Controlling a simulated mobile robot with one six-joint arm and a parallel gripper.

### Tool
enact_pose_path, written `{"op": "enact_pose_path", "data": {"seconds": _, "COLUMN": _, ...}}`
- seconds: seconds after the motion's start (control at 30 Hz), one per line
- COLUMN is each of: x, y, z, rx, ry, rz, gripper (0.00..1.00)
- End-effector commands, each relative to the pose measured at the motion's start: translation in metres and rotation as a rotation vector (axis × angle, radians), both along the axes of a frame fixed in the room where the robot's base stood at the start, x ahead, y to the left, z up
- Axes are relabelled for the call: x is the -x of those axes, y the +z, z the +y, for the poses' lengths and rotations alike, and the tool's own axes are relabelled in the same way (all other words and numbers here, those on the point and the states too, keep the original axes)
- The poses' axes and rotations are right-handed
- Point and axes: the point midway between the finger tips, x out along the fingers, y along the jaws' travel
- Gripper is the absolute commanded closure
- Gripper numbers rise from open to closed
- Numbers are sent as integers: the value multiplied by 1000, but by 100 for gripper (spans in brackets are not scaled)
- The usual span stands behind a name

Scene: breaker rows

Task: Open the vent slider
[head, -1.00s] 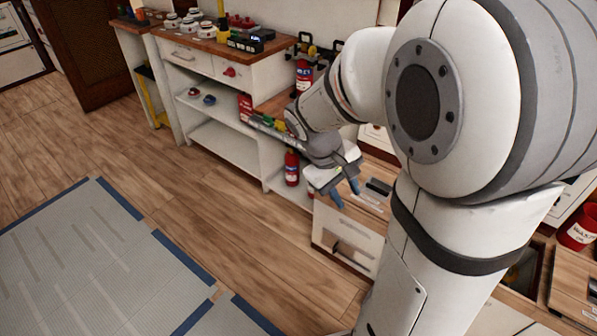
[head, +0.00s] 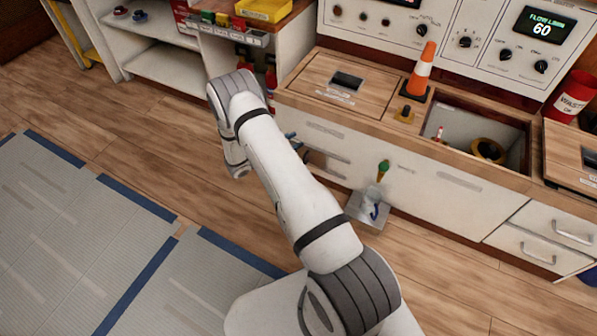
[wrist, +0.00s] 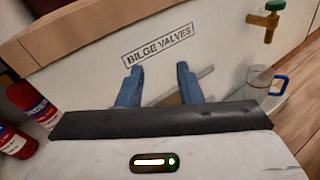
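I cannot make out a vent slider for certain in either view. My gripper (wrist: 160,85) has its two blue fingers apart, with nothing clearly held between them. They point at a white cabinet front (wrist: 85,75) labelled "BILGE VALVES" (wrist: 158,44). A grey bar (wrist: 203,80) shows behind and between the fingers; I cannot tell whether they touch it. In the head view, my gripper (head: 298,146) is mostly hidden behind my arm, with blue fingertips near the left of the cabinet front (head: 420,180). A handle-like bar (head: 330,160) is beside them.
A tap with a green knob (head: 383,168) sticks out of the cabinet front, above a tray with a jug (head: 370,206). An orange cone (head: 420,72) stands on the counter beside an open bin (head: 478,135). Red extinguishers (wrist: 28,100) are at the wrist view's left.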

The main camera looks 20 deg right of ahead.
Motion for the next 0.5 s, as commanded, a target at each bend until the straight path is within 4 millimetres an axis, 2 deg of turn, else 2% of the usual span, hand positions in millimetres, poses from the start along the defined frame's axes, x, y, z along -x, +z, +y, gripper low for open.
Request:
{"op": "enact_pose_path", "data": {"seconds": 0.03, "x": -1, "y": -49, "z": 3, "rx": 34, "ry": 52, "rz": 34, "gripper": 67}}
{"op": "enact_pose_path", "data": {"seconds": 0.1, "x": -3, "y": -87, "z": 8, "rx": 75, "ry": 119, "rz": 64, "gripper": 67}}
{"op": "enact_pose_path", "data": {"seconds": 0.2, "x": -4, "y": -131, "z": 14, "rx": 118, "ry": 198, "rz": 97, "gripper": 67}}
{"op": "enact_pose_path", "data": {"seconds": 0.3, "x": -3, "y": -158, "z": 19, "rx": 146, "ry": 252, "rz": 117, "gripper": 67}}
{"op": "enact_pose_path", "data": {"seconds": 0.4, "x": -3, "y": -172, "z": 21, "rx": 161, "ry": 282, "rz": 126, "gripper": 67}}
{"op": "enact_pose_path", "data": {"seconds": 0.5, "x": -6, "y": -176, "z": 16, "rx": 166, "ry": 290, "rz": 129, "gripper": 67}}
